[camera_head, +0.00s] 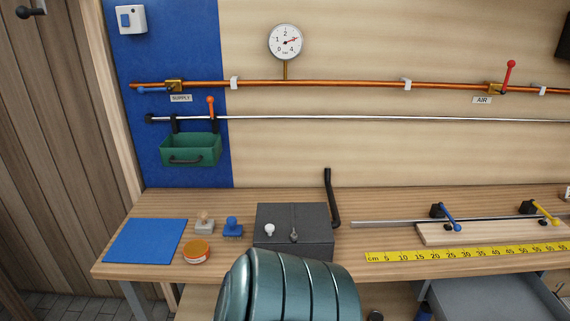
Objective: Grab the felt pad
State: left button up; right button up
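A flat blue square, which looks like the felt pad (146,241), lies on the left end of the wooden workbench (345,256). Its top is bare and all of it shows. Neither of my grippers is in view, so I cannot tell how far they are from the pad or whether they hold anything.
Right of the pad are an orange round tin (196,252), a wooden-handled stamp (205,223), a blue-handled stamp (232,228) and a dark box (293,232) with a crank (331,205). A green bin (191,149) hangs above. A yellow ruler (465,251) lies at right.

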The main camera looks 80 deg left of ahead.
aim_at(203, 226)
jog(key=u, duration=3.35)
jog(key=i+z, duration=0.1)
